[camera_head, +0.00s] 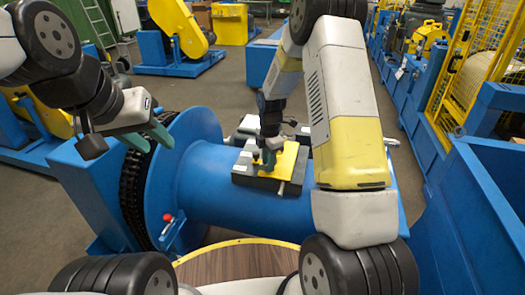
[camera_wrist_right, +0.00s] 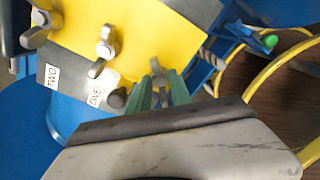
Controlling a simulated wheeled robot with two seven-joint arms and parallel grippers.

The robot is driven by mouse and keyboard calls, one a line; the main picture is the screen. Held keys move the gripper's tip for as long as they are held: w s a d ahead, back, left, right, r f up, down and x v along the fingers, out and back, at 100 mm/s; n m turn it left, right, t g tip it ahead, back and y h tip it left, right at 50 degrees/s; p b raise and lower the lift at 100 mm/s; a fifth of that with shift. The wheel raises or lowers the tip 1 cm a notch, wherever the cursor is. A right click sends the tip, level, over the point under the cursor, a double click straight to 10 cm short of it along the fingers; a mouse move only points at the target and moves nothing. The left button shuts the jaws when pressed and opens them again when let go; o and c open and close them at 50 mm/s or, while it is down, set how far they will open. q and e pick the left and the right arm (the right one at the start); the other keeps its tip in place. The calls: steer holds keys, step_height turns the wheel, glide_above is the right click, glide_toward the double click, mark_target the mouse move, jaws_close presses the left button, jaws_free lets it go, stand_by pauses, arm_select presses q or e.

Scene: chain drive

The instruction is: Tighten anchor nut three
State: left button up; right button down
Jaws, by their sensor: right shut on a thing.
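A yellow plate (camera_head: 285,158) sits on a dark block (camera_head: 262,183) on top of the blue drum. In the right wrist view, the yellow plate (camera_wrist_right: 150,25) carries silver wing nuts, one in the middle (camera_wrist_right: 106,45) and one at the upper left (camera_wrist_right: 42,22). Labels "TWO" (camera_wrist_right: 52,77) and "ONE" (camera_wrist_right: 95,97) show on the block's side; no label "THREE" is readable. My right gripper (camera_head: 265,159) is lowered at the plate. Its green fingers (camera_wrist_right: 160,90) are shut around a silver nut (camera_wrist_right: 156,70) at the plate's edge. My left gripper (camera_head: 148,139) is open and empty beside the drum's flange.
A black chain (camera_head: 133,190) runs around the blue drum (camera_head: 210,185) at left. A red-knobbed lever (camera_head: 168,217) stands at its front. A round wooden table (camera_head: 235,264) is in front. A yellow mesh guard (camera_head: 490,60) and blue frames line the right.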

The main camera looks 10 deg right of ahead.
steer(key=m, duration=0.5)
steer(key=shift+r+m, duration=0.1)
steer(key=shift+m, duration=0.3)
steer(key=m, duration=1.1)
steer(key=shift+m+t, duration=0.3)
steer(key=m, duration=0.5)
steer(key=shift+w, duration=0.1)
steer(key=m, duration=0.6)
steer(key=shift+h, duration=0.3)
steer(key=m, duration=1.1)
steer(key=shift+m, duration=2.8)
